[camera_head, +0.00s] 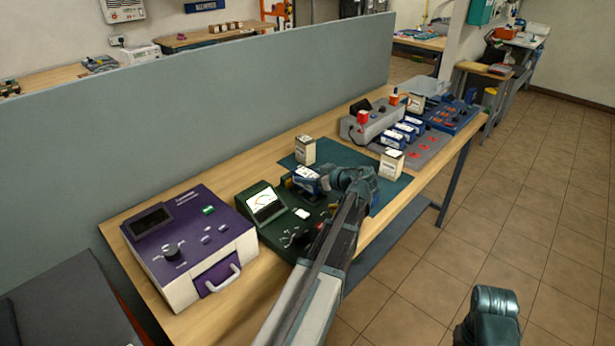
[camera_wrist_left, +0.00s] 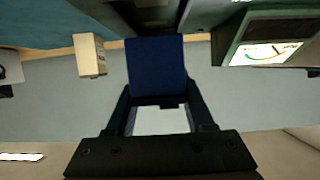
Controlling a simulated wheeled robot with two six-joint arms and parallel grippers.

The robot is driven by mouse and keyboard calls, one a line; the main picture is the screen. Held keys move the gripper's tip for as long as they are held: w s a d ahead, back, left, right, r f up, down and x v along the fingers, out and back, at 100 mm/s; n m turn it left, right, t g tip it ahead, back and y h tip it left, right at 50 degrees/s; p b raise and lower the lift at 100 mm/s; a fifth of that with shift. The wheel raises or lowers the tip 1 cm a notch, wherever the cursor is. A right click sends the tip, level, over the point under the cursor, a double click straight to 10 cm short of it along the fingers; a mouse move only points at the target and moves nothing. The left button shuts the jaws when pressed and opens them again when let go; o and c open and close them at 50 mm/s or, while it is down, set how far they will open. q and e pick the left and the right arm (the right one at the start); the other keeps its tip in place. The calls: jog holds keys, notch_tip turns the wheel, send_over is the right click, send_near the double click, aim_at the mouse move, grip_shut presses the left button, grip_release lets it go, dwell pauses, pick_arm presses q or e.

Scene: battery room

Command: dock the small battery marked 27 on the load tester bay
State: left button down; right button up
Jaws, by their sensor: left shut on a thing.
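A small blue battery (camera_head: 306,180) is between the fingers of my left gripper (camera_head: 322,183), which is shut on it. It shows as a dark blue block in the left wrist view (camera_wrist_left: 156,68); no number is readable. The dark green load tester (camera_head: 262,226), with a lit gauge screen, stands on the bench, and its screen side shows in the wrist view (camera_wrist_left: 232,40). The battery is at the tester's far right end; I cannot tell whether it touches the bay. My left arm hides part of the tester. My right gripper is out of view.
A purple unit (camera_head: 218,243) stands left of the tester. Two cream boxes (camera_head: 305,150) (camera_head: 391,164) stand on the green mat (camera_head: 346,155). Beyond are a grey rack (camera_head: 432,147) with several blue batteries and a grey device (camera_head: 373,128). A grey partition (camera_head: 200,125) runs behind the bench.

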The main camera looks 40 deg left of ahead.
pick_arm(q)
jog(key=shift+f+b, duration=0.7)
jog(key=shift+f, duration=0.3)
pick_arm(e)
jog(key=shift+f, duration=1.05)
pick_arm(q)
jog(key=shift+f, duration=0.1)
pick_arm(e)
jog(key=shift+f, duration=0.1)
pick_arm(q)
jog(key=shift+r, duration=0.25)
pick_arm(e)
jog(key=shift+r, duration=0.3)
pick_arm(q)
jog(key=shift+r+p, duration=0.35)
jog(key=shift+p, duration=0.2)
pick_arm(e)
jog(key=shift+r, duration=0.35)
pick_arm(q)
jog(key=shift+r, duration=0.25)
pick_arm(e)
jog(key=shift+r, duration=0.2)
pick_arm(q)
jog(key=shift+f+b, duration=0.7)
jog(key=shift+f, duration=0.2)
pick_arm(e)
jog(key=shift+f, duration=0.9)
